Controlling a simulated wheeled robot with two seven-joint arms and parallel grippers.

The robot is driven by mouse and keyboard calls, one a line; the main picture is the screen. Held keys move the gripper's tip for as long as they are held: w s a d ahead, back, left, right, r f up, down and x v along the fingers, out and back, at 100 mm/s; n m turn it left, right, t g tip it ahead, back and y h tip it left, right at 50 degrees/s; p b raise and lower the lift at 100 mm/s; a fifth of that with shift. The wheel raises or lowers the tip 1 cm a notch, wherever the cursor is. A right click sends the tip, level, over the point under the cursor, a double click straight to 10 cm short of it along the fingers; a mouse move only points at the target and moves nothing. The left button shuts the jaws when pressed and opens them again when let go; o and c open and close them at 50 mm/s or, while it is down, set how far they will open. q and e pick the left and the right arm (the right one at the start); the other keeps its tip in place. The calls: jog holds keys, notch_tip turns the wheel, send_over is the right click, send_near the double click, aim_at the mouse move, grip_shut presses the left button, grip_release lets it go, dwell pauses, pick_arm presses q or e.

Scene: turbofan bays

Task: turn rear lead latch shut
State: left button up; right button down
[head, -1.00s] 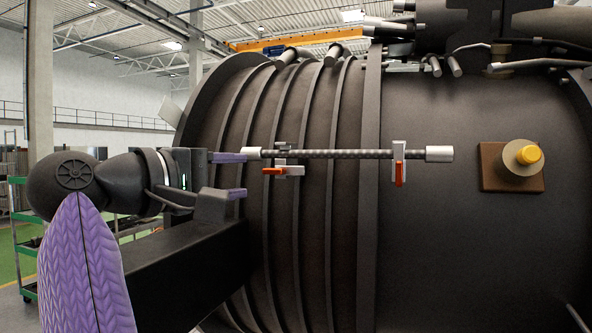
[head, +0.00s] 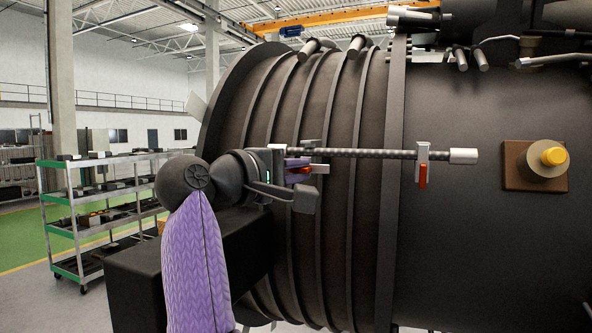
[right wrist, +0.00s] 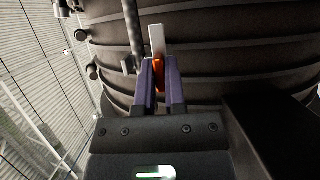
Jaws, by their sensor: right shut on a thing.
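A braided lead (head: 370,153) with a silver end fitting (head: 463,156) runs level along the dark engine casing. Two latches hold it. The left latch has a red handle (head: 320,169) that lies about level and is partly hidden by my gripper. The right latch (head: 423,152) has its red handle (head: 423,175) hanging straight down. My right gripper (head: 300,168) is shut on the left latch's handle. In the right wrist view the orange-red handle (right wrist: 159,76) sits between the purple fingers, below a pale latch plate (right wrist: 157,40). My left gripper is not in view.
The ribbed engine casing (head: 500,240) fills the right side, close behind the lead. A yellow-capped fitting (head: 553,157) on a brown plate sticks out at the right. A shelf cart (head: 75,232) stands at the far left, with open floor around it.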

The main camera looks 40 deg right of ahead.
jog(key=shift+f, duration=0.1)
jog(key=n+b, duration=0.1)
jog(key=n+h+b, duration=0.1)
jog(key=n+b, duration=0.1)
jog(key=shift+f, duration=0.25)
jog(key=n+t+b, duration=0.1)
jog(key=n+b, duration=0.1)
jog(key=n, duration=0.1)
jog(key=n+t+h+b, duration=0.1)
jog(key=n, duration=0.2)
jog(key=shift+f+h+b, duration=0.15)
jog(key=shift+h+b, duration=0.15)
jog(key=shift+b, duration=0.05)
jog(key=n+t+b, duration=0.2)
jog(key=n, duration=0.2)
jog(key=n+t+b, duration=0.1)
jog(key=n+t, duration=0.1)
jog(key=n, duration=0.2)
jog(key=shift+n+b, duration=0.3)
jog(key=shift+b, duration=0.1)
jog(key=n+t+b, duration=0.1)
jog(key=n, duration=0.1)
jog(key=n+t+b, duration=0.1)
jog(key=n, duration=0.1)
jog(key=shift+s+r+n+t, duration=0.1)
jog(key=shift+r+n+t, duration=0.1)
jog(key=shift+n+t, duration=0.15)
jog(key=shift+r+n+y, duration=0.1)
jog(key=shift+n+y, duration=0.15)
jog(key=shift+y, duration=0.15)
